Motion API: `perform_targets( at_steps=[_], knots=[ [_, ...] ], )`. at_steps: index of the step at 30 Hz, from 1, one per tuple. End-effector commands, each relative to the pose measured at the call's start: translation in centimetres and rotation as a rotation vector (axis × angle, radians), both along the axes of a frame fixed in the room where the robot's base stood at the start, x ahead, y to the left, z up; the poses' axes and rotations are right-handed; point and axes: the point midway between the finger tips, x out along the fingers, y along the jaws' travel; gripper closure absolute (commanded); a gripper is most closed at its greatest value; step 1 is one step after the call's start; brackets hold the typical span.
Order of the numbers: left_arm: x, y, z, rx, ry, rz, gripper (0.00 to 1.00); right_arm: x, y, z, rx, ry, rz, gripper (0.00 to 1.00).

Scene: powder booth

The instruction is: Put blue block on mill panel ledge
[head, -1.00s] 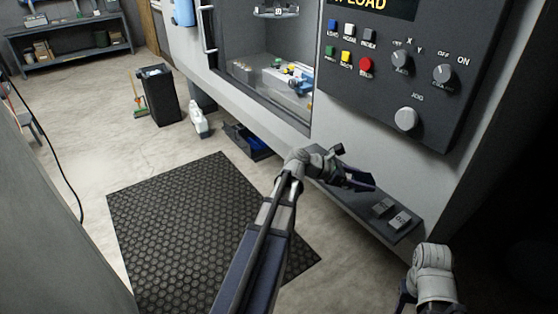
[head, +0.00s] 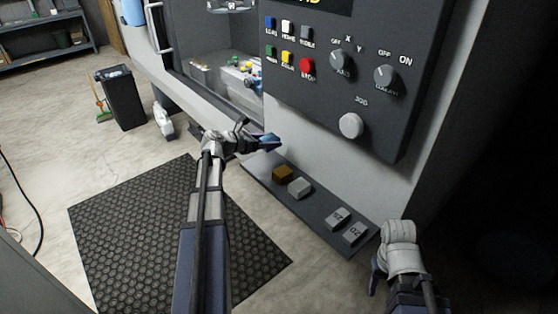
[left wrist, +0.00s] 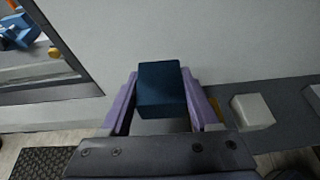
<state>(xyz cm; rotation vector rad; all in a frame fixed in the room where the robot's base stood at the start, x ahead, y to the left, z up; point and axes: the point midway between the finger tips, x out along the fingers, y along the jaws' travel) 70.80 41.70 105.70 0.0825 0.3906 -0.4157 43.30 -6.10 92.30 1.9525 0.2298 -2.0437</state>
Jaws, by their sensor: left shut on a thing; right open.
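My left gripper (head: 258,142) is shut on the blue block (left wrist: 160,88). In the left wrist view the dark blue block sits between the two purple fingers. In the head view only a small blue part of the block (head: 269,139) shows at the fingertips. The mill panel ledge (head: 319,203) is a dark narrow shelf below the control panel (head: 365,85). The held block is above the left end of the ledge, seemingly apart from it. My right gripper (head: 377,279) is open at the lower right, near the ledge's right end, partly hidden by its own wrist.
On the ledge stand a brown-orange block (head: 283,174), a white block (head: 300,188) and two grey labelled blocks (head: 337,218). The ledge's left end looks clear. The mill's open window (head: 215,70) is at the left. A black mat (head: 150,240) lies on the floor.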

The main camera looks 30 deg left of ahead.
Motion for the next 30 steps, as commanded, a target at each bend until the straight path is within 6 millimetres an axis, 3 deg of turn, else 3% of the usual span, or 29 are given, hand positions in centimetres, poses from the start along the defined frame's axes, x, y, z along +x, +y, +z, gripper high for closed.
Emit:
perform_targets(
  at_steps=[3, 10, 22, 30],
  knots=[
    [-0.1, 1.3, 0.1, -0.002, 0.000, 0.025, 1.00, -0.1, 0.0, 0.1, 0.000, 0.000, 0.000, 0.50],
    [-0.1, 1.5, -0.4, -0.001, -0.001, 0.030, 1.00, -0.1, 0.0, -0.4, 0.000, 0.000, 0.000, 0.50],
    [-0.1, 1.4, -5.9, -0.001, -0.001, 0.028, 1.00, -0.1, 0.0, -5.9, 0.000, 0.000, 0.000, 0.50],
    [-0.1, 1.4, -6.3, -0.001, -0.001, 0.028, 1.00, -0.1, 0.0, -6.3, 0.000, 0.000, 0.000, 0.50]
  ],
)
